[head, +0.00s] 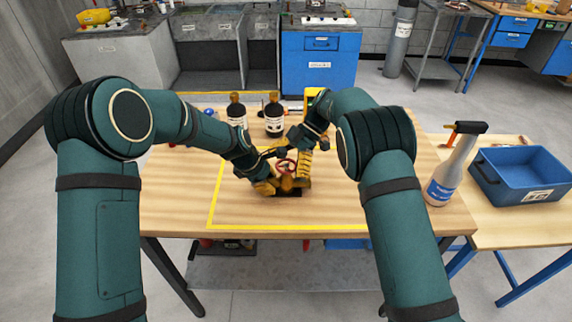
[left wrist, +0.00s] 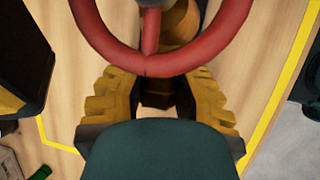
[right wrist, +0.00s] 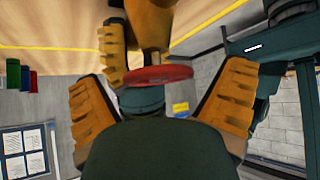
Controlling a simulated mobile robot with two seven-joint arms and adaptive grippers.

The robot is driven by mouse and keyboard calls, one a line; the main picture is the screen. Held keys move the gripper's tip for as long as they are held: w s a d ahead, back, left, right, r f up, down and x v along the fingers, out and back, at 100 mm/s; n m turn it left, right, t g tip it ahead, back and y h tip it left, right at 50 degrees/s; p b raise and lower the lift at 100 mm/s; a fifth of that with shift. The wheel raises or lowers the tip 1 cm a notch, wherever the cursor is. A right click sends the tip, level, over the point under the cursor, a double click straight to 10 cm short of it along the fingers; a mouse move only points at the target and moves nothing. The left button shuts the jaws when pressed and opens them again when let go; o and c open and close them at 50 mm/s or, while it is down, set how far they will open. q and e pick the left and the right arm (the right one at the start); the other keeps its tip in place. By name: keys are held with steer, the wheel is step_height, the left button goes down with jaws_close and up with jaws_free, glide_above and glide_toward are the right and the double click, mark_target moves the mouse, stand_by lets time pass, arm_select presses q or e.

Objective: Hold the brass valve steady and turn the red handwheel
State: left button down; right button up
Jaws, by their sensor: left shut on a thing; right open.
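The brass valve (head: 287,184) stands on the wooden table inside a yellow outline, with the red handwheel (head: 285,167) on top. My left gripper (head: 267,186) is low at the valve and shut on its body; the valve body (left wrist: 180,22) is partly hidden under the handwheel (left wrist: 150,62) in the left wrist view. My right gripper (head: 303,172) is open beside the handwheel. In the right wrist view the handwheel (right wrist: 158,76) lies between the two spread yellow fingers of the right gripper (right wrist: 160,105). Any contact there cannot be told.
Two dark bottles (head: 273,118) stand behind the valve on the table (head: 180,200). The table's front left is clear.

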steer(key=v, duration=1.2)
arm_select(q)
steer(key=c, duration=0.7)
jaws_free()
steer(key=shift+c, duration=0.2)
